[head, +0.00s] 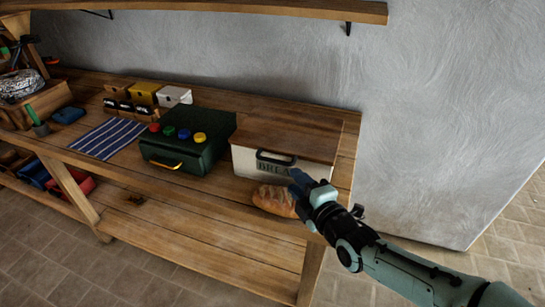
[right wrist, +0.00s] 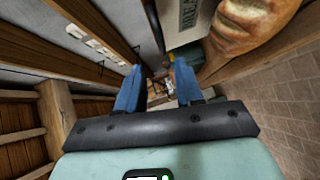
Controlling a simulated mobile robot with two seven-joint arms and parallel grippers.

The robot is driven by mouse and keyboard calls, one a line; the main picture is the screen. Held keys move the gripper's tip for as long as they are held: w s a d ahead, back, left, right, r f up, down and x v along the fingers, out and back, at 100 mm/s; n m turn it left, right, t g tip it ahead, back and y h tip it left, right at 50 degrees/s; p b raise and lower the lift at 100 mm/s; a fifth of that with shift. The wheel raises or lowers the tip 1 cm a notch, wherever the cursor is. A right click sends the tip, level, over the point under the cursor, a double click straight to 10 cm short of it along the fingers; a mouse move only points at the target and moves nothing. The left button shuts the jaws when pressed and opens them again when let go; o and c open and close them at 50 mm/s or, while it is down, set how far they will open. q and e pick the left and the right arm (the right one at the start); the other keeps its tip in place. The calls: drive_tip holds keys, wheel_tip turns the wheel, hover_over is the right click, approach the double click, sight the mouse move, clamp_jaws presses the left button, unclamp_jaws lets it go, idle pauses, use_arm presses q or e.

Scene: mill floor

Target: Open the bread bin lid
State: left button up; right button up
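The bread bin (head: 250,163) is a cream box with dark lettering on its front, standing at the right end of the wooden bench. Its brown wooden lid (head: 290,137) lies flat and closed, with a dark handle (head: 275,158) at the front. My right gripper (head: 298,182) is in front of the bin's right part and hides some lettering. In the right wrist view its blue fingers (right wrist: 158,88) are apart with nothing held between them. The lettered bin front (right wrist: 187,20) shows at the top there. My left gripper is in neither view.
A bread loaf (head: 274,200) lies before the bin, close under my right gripper. A dark green box (head: 213,152) with coloured knobs stands left of the bin. A striped cloth (head: 108,138) and small boxes (head: 143,93) lie farther left. A shelf (head: 230,7) hangs above.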

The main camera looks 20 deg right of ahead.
sight(277, 162)
drive_tip(key=x, duration=1.1)
drive_tip(key=shift+w+p, duration=0.3)
drive_tip(key=shift+p, duration=0.1)
clamp_jaws()
